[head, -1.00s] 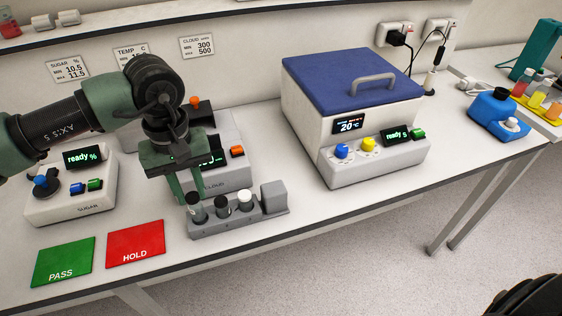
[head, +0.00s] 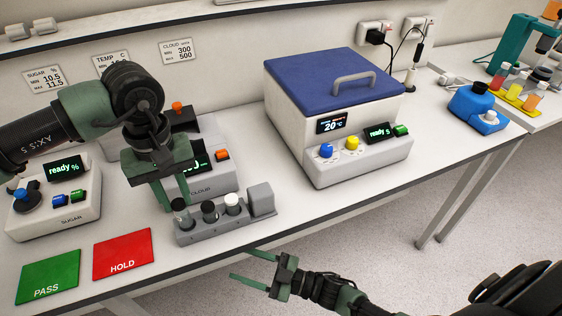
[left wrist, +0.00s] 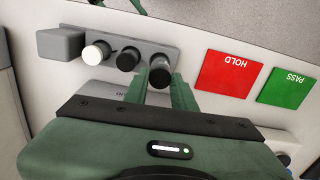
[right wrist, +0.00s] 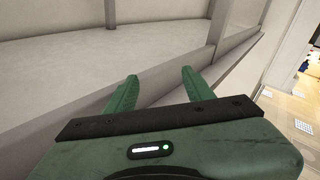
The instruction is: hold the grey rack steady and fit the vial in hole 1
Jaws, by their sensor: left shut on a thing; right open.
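The grey rack (head: 226,227) stands near the table's front edge, with a raised block at its right end. The black-capped vial (head: 181,207) at its left end is between the fingers of my left gripper (head: 176,201), which is shut on it. The left wrist view shows this vial (left wrist: 160,72) between the fingers and the rack (left wrist: 103,33) beyond. Whether the vial is fully seated is hidden. A second black-capped vial (head: 209,211) and a white-capped vial (head: 232,203) stand in the rack. My right gripper (head: 248,263) is open and empty, in front of the table edge.
Green PASS (head: 48,277) and red HOLD (head: 122,255) mats lie left of the rack. The CLOUD device (head: 203,182) is close behind it, the SUGAR device (head: 60,205) further left. A blue-lidded bath (head: 330,115) stands at right; the table front there is clear.

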